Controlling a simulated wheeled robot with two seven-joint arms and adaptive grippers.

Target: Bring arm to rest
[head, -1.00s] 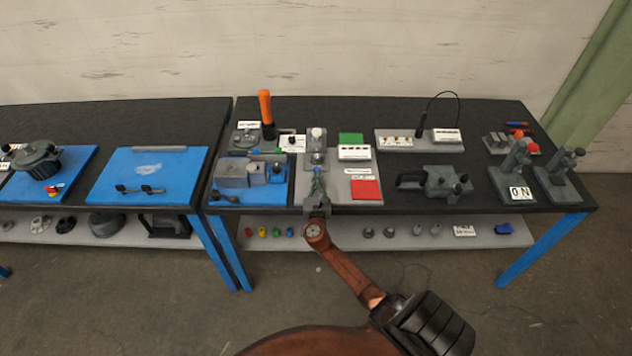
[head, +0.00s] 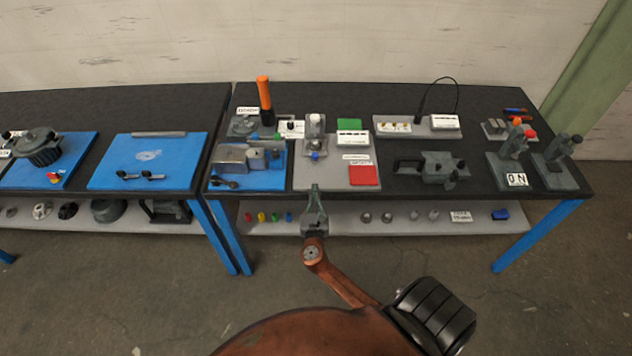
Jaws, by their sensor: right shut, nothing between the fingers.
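My right gripper (head: 315,190) is shut and empty. It is in front of the right table's front edge, below the grey plate with the small press-like fixture (head: 315,135). A small blue part (head: 315,156) sits at the foot of that fixture, apart from the gripper. My right arm (head: 338,277) is brown and comes up from the lower right. My left gripper is not in view.
The right table (head: 395,100) holds a blue fixture board (head: 270,178), a red pad (head: 364,175), a green pad (head: 349,125), a grey clamp device (head: 440,168) and lever stands at right. A lower shelf (head: 340,222) bears small parts. The floor in front is clear.

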